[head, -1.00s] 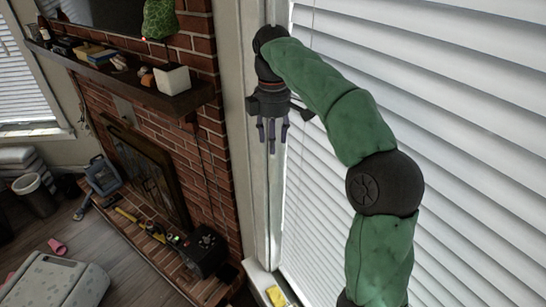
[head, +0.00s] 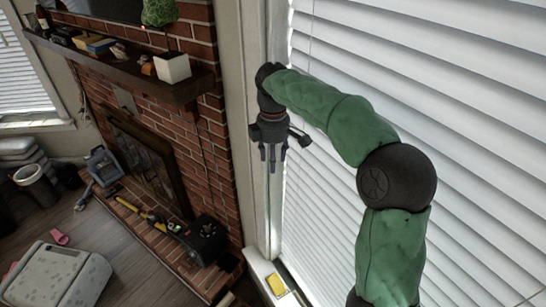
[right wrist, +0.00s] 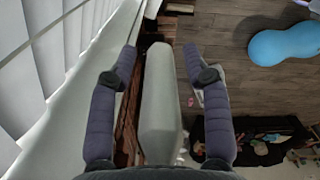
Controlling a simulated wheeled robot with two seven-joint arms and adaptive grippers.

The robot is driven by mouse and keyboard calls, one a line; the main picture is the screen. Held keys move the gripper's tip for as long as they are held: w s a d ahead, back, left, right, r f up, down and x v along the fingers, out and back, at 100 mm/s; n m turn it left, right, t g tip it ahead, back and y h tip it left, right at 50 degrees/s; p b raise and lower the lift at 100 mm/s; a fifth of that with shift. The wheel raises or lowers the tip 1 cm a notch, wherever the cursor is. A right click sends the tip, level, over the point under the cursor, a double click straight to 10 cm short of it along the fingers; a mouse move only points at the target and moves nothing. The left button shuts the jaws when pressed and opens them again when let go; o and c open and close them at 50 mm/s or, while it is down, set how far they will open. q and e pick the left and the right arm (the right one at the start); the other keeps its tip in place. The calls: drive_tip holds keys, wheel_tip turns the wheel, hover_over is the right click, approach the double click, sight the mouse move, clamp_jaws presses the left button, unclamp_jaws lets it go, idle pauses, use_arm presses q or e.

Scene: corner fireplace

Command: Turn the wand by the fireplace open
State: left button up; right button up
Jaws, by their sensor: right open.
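A thin line hangs in front of the white window blinds (head: 450,130), near their left edge beside the fireplace wall. It may be the wand (head: 311,35), but it is too faint to be sure. My right gripper (head: 272,165) hangs with its fingers downward in front of the window frame, left of the blinds and to the lower left of that line. In the right wrist view my right gripper (right wrist: 160,58) is open, with its fingers wide apart. A pale block-like shape (right wrist: 160,105) shows between them. I see no wand held there. My left gripper is not in view.
The brick fireplace (head: 165,100) with its wooden mantel (head: 130,72) stands to the left. A black box (head: 203,240) and tools lie on its hearth. A yellow item (head: 277,284) lies below the gripper. A blue rounded object (right wrist: 285,46) lies on the floor in the right wrist view.

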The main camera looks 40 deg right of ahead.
drive_tip(key=shift+s+a+r, duration=0.1)
drive_tip(key=c, duration=0.4)
clamp_jaws()
